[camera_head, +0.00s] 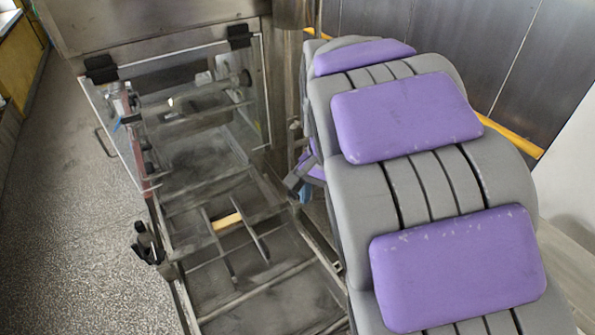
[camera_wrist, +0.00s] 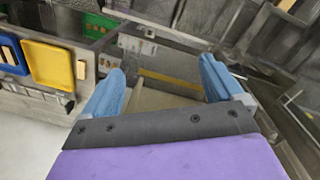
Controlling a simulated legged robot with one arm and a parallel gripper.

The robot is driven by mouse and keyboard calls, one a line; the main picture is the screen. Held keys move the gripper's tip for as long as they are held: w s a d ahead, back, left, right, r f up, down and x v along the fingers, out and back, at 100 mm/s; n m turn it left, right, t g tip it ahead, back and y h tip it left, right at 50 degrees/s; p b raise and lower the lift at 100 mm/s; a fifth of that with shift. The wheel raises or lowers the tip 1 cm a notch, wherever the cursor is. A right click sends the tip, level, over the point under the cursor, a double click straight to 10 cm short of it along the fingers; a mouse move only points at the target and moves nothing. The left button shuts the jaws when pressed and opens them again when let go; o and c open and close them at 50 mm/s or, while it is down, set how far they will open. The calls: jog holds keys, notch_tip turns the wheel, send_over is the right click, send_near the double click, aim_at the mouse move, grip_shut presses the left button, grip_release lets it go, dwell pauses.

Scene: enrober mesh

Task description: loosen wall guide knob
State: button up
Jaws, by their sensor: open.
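In the head view, the enrober's low metal frame (camera_head: 262,288) has two upright guide plates inside, with a tan block (camera_head: 227,221) between them. A black knob-like part (camera_head: 146,240) sticks out from the frame's left side. Smaller dark fittings (camera_head: 148,168) line the reddish rail above it. I cannot tell which is the wall guide knob. My gripper (camera_wrist: 161,72) shows in the wrist view with its two blue fingers spread wide and nothing held between them. In the head view my own arm mostly hides it; a bit of blue shows beside the frame's right edge, apart from the black knob.
A clear hinged cover (camera_head: 190,105) stands over the machine's far part. Speckled floor (camera_head: 70,220) is free on the left. A yellow rail (camera_head: 515,138) runs behind my arm. The wrist view shows a yellow tray (camera_wrist: 48,65) and a blue tray (camera_wrist: 12,52) at left.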

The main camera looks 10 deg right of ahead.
jog(key=w+a+r+m+p, duration=0.1)
jog(key=w+m+p, duration=0.1)
jog(key=w, duration=0.4)
jog(key=w+a+r+m+p, duration=0.2)
jog(key=w, duration=0.5)
jog(key=m, duration=0.1)
send_over(291, 192)
notch_tip(291, 192, down, 7)
jog(key=shift+t, duration=0.3)
jog(key=f, duration=0.2)
jog(key=d+f, duration=0.1)
jog(key=f, duration=0.3)
jog(key=shift+s+d+f, duration=0.2)
jog(key=shift+d+f, duration=0.1)
jog(key=f, duration=0.3)
jog(key=shift+a+f+b, duration=0.1)
jog(key=shift+a+b, duration=0.2)
jog(key=shift+w+a+f, duration=0.1)
jog(key=shift+a+f, duration=0.4)
jog(key=shift+a, duration=0.05)
jog(key=shift+d, duration=0.7)
jog(key=shift+c, duration=1.2)
jog(key=shift+a, duration=0.25)
jog(key=c, duration=0.8)
